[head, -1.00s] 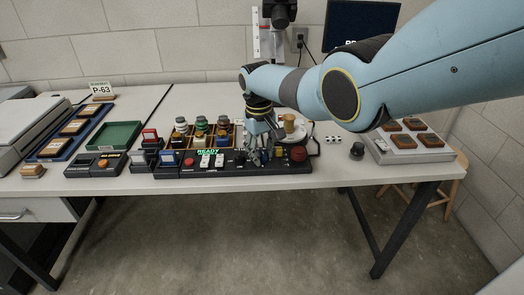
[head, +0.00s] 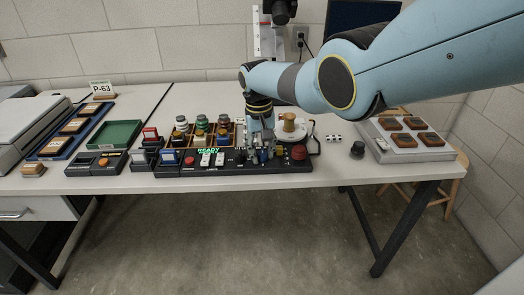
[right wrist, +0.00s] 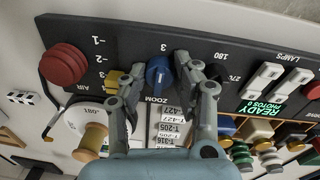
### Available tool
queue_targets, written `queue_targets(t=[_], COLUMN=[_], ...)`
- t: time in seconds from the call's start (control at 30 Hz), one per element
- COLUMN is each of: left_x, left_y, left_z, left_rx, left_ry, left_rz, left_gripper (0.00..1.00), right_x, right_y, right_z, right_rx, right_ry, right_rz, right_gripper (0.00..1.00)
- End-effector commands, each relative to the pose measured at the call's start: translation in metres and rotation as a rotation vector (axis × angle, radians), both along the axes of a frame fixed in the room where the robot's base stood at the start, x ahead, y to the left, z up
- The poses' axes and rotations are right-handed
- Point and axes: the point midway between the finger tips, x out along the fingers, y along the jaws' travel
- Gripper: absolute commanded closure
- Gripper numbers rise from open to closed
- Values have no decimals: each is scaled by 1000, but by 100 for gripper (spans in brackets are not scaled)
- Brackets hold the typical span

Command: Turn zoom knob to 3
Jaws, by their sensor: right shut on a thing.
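The blue zoom knob (right wrist: 158,73) sits on the black control panel (right wrist: 120,52), with the ZOOM label on one side and a 3 printed on the other. My right gripper (right wrist: 160,68) has one finger on each side of the knob and is shut on it. A pale mark shows on the knob, but its exact setting is too small to read. In the head view my right gripper (head: 265,150) points down at the panel's right part and largely hides the knob. My left gripper is not in view.
A red button (right wrist: 64,64) and a yellow knob (right wrist: 113,80) flank the zoom knob on one side; a black dial (right wrist: 216,72) and white lamp switches (right wrist: 262,80) lie on the other. A spool (head: 288,122) stands behind the panel. A green READY display (head: 208,151) is lit.

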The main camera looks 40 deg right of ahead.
Motion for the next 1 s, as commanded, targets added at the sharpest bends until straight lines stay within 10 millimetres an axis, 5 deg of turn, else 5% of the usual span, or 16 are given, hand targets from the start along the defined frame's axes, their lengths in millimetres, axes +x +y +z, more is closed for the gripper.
queue_targets(t=[0.07, 0.1, 0.27, 0.67, 0.87, 1.0], left_x=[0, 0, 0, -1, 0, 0], left_y=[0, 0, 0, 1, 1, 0], left_z=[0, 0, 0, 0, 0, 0], left_rx=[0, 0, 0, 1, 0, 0], left_ry=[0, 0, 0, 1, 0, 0], left_rz=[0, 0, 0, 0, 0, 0], left_gripper=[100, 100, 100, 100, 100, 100], right_x=[1, 1, 1, 1, 1, 2], right_y=[0, 0, 0, 0, 1, 3], right_z=[1, 1, 0, 6, 31, 64], right_rx=[0, 0, 0, 0, -1, 0], right_ry=[-2, -2, -2, -3, -5, -6], right_rz=[0, 0, 1, 1, 2, 2], right_gripper=[100, 69, 48, 47, 47, 47])
